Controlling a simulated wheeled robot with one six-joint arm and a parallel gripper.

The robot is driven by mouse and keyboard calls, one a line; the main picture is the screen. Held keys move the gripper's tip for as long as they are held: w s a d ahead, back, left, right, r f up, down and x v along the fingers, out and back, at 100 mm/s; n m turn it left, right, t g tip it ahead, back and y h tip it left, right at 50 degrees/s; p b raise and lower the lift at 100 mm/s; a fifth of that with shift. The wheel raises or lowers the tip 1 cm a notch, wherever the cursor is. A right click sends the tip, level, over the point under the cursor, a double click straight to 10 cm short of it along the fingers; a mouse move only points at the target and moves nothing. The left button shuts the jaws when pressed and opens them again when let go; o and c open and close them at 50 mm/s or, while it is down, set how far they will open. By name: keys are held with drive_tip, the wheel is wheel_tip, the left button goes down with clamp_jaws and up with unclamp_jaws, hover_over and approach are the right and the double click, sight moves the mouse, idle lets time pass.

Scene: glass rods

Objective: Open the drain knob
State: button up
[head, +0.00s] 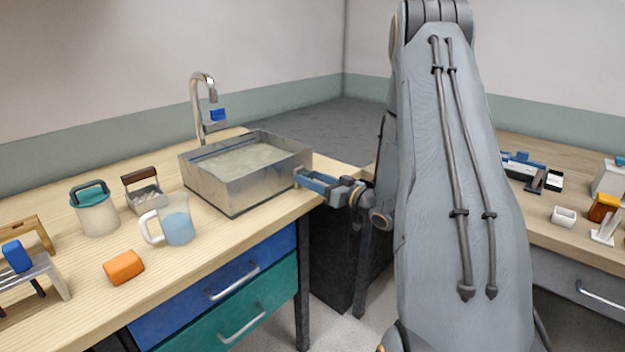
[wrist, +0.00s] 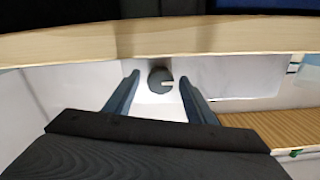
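The metal sink basin (head: 212,189) stands on the wooden counter and holds cloudy liquid. In the wrist view a round dark grey knob (wrist: 160,75) with a pale notch lies between the tips of my gripper's two blue-grey fingers (wrist: 158,80). The fingers are spread, with a visible gap on both sides of the knob. Whether the tips reach around it in depth I cannot tell. The knob does not show in the head view.
A faucet (head: 201,107) rises behind the basin. A measuring jug (head: 178,228), a teal-lidded canister (head: 97,214) and an orange block (head: 124,267) stand left on the counter. The counter edge (wrist: 160,40) crosses the wrist view close by. Another bench (head: 555,210) is on the right.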

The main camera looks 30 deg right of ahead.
drive_tip(key=c, duration=1)
drive_tip(key=shift+n, duration=0.3)
drive_tip(key=n+b, duration=0.1)
drive_tip(key=n, duration=0.3)
drive_tip(key=shift+b, duration=0.3)
drive_tip(key=n+b, duration=0.2)
drive_tip(key=n, duration=0.3)
drive_tip(key=shift+f, duration=0.1)
drive_tip(key=n+b, duration=0.2)
drive_tip(key=n, duration=0.2)
drive_tip(key=shift+a+b, duration=0.1)
drive_tip(key=shift+b, duration=0.25)
drive_tip(key=shift+n+b, duration=1.35)
drive_tip(key=shift+n, duration=0.75)
